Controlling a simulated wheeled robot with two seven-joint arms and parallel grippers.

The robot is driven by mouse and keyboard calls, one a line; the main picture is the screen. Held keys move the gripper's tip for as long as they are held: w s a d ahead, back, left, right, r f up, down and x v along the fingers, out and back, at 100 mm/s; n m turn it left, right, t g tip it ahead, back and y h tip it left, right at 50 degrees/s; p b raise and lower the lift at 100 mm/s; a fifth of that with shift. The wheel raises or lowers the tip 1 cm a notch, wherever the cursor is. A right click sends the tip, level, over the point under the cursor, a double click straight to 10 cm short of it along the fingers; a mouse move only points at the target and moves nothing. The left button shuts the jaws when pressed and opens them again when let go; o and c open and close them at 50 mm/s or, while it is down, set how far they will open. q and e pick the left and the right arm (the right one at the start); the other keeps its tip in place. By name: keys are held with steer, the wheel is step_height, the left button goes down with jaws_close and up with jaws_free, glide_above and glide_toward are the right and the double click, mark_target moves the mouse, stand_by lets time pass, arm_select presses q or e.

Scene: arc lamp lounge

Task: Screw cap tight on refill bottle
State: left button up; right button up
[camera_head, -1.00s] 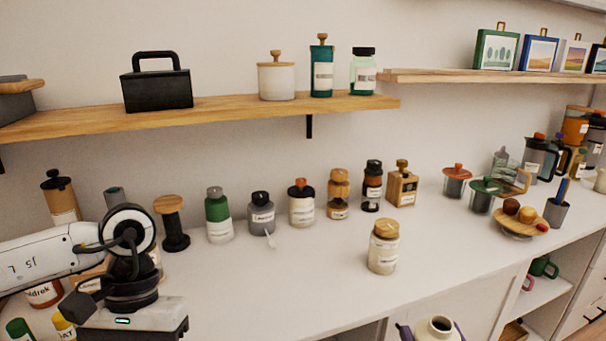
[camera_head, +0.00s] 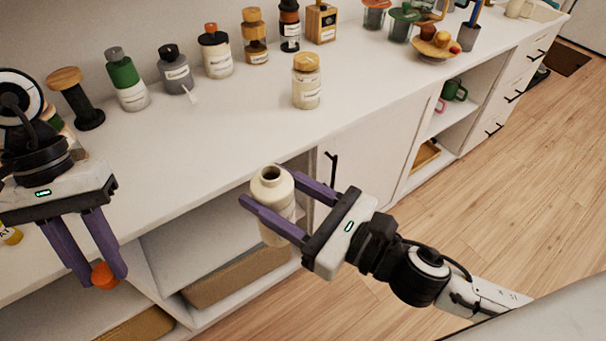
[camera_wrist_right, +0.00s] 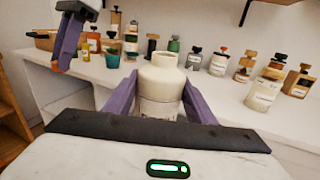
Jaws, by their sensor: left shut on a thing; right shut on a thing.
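The refill bottle (camera_head: 270,187) is cream with an open, uncapped neck. My right gripper (camera_head: 270,203) is shut on its sides and holds it upright in front of the counter's front edge. The bottle also shows in the right wrist view (camera_wrist_right: 161,86), between the purple fingers. My left gripper (camera_head: 98,277) points down and is shut on an orange cap (camera_head: 104,276) at its fingertips. The cap is well to the left of the bottle and apart from it. In the right wrist view my left gripper (camera_wrist_right: 58,62) shows at the upper left.
Several jars stand along the back of the white counter (camera_head: 215,125). A cream jar with a wooden lid (camera_head: 306,82) stands nearer its front edge. Open shelves with a woven box (camera_head: 235,275) lie below the counter. Wooden floor (camera_head: 520,190) is clear at the right.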

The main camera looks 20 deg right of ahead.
stand_by(0.5)
arm_select(q)
steer(key=w+d+r+n+h, duration=0.1)
steer(key=w+d+r+n, duration=0.1)
steer(key=d+r, duration=0.3)
steer(key=w+d+r+n+h, duration=0.1)
steer(key=w+d+r+n, duration=0.15)
steer(key=d, duration=0.45)
step_height(320, 180, up, 9)
steer(key=n+t+h, duration=0.1)
steer(key=n+t, duration=0.1)
steer(key=n, duration=0.4)
glide_above(260, 173)
steer(key=shift+f, duration=0.1)
steer(key=shift+f, duration=0.1)
steer(key=shift+f, duration=1.9)
steer(key=shift+h, duration=0.3)
steer(key=shift+f, duration=0.85)
